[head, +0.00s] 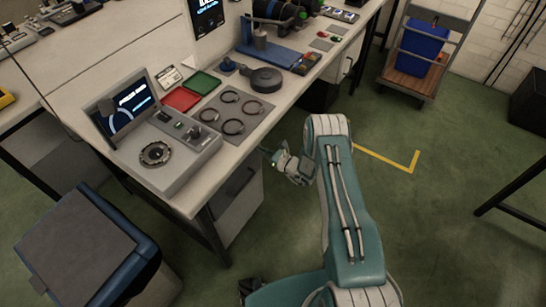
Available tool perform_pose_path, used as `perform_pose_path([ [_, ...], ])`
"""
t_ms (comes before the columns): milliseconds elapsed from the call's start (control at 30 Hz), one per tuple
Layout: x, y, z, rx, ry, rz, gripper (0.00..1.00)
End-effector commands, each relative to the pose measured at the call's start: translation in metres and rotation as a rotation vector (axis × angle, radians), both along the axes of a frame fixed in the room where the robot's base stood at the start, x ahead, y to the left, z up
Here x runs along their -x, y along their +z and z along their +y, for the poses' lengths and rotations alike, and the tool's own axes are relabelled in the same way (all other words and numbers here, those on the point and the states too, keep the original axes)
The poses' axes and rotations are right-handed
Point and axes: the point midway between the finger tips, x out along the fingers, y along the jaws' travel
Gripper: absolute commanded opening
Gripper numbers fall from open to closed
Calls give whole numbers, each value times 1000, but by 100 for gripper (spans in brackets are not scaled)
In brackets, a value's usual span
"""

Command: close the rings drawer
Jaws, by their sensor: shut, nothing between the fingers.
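My gripper (269,156) is shut and empty, just off the front edge of the workbench (178,208), its fingers pointing left toward the bench. A grey drawer unit (238,212) stands under the bench, below and left of my gripper. A second light unit with a handle (347,66) is under the bench farther back. No label shows on either, so I cannot tell which is the rings drawer. No drawer clearly sticks out past the bench edge. Whether my fingers touch a drawer front is too small to tell.
Several dark rings (233,127) lie on a grey plate on the bench, beside a console (155,140) and red (181,99) and green (203,82) trays. A blue-rimmed bin (85,250) stands front left. A cart with a blue crate (423,50) is at the back. Green floor right is open.

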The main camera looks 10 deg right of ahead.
Motion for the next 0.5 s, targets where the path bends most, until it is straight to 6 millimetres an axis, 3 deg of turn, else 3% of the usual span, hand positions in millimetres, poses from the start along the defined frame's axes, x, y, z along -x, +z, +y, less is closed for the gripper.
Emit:
perform_pose_path([
  [300, 46, -1, -55, -8, -5, 5, 0],
  [500, 68, -1, -74, -5, -3, 5, 0],
])
